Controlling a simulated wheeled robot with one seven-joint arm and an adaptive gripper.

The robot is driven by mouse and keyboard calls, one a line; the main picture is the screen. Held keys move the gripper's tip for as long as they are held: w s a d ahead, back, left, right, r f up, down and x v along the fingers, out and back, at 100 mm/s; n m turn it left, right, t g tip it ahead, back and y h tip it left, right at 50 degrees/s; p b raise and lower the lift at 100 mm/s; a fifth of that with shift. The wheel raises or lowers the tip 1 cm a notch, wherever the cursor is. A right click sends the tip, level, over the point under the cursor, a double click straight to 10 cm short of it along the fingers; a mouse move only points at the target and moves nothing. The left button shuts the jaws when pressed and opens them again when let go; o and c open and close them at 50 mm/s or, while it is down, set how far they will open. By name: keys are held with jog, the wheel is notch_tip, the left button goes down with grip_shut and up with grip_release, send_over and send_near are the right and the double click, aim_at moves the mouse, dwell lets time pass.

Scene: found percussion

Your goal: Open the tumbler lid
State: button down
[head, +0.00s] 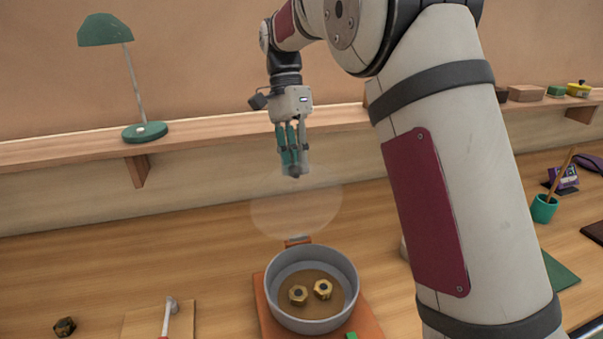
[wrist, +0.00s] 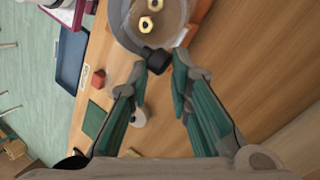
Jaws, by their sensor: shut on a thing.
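The tumbler is a round grey bowl (head: 311,320) on an orange-brown base (head: 268,318), with two brass hex nuts (head: 298,295) inside. Its clear round lid (head: 296,210) stands raised, roughly upright, above the hinge (head: 297,241) at the bowl's back edge. My gripper (head: 295,170) is above the bowl at the top edge of the lid, fingers pointing down. It is shut on the lid's dark knob (wrist: 156,60), which sits between the fingertips in the wrist view. The bowl also shows at the top of the wrist view (wrist: 122,28), partly cut off.
A wooden shelf (head: 210,127) runs behind, carrying a green lamp (head: 145,131) at left and small boxes (head: 526,92) at right. A hammer (head: 168,315) on a board and a dark nut (head: 64,326) lie left of the tumbler. A green cup (head: 544,209) stands at right.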

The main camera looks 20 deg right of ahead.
jog(key=shift+w+a+f+b, duration=0.3)
jog(key=shift+w+f+b, duration=0.05)
jog(key=shift+w+f, duration=0.5)
jog(key=shift+w+a+f+b, duration=0.3)
jog(key=shift+w+f+b, duration=0.05)
jog(key=shift+w+f, duration=0.5)
jog(key=c, duration=1.2)
grip_release()
jog(key=shift+a, duration=0.1)
jog(key=shift+r, duration=0.1)
jog(key=shift+c, duration=0.4)
